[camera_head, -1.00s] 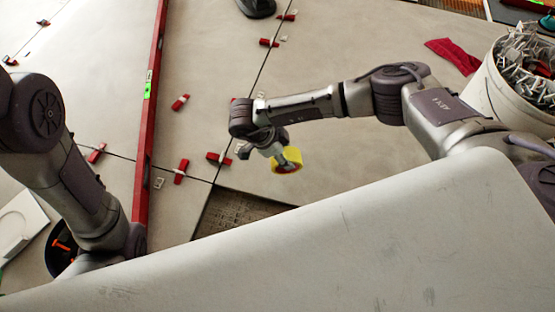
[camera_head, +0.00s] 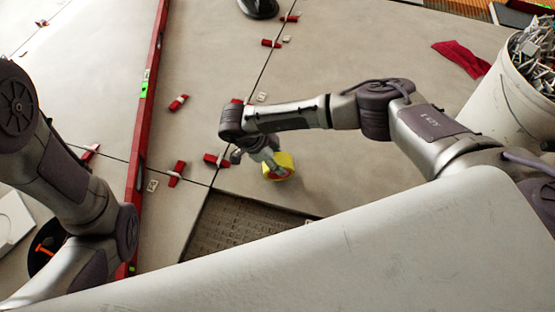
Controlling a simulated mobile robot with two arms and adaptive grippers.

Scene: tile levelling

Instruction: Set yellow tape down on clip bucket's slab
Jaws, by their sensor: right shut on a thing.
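The yellow tape (camera_head: 281,171) is a yellow roll in my right gripper (camera_head: 273,165), which is shut on it. The tape is over the near-left part of the large grey slab (camera_head: 370,50); I cannot tell whether it touches the slab. The clip bucket (camera_head: 492,100), white and full of grey clips, stands on the right side of that slab, well apart from the tape. My left arm comes in at the left, but its gripper is not in view.
An open patch of ridged bed (camera_head: 235,222) lies just left of and below the tape. Red wedges (camera_head: 216,160) sit along the joints. A long red level (camera_head: 146,120) lies to the left. A red cloth (camera_head: 461,57) lies by the bucket. The slab's middle is clear.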

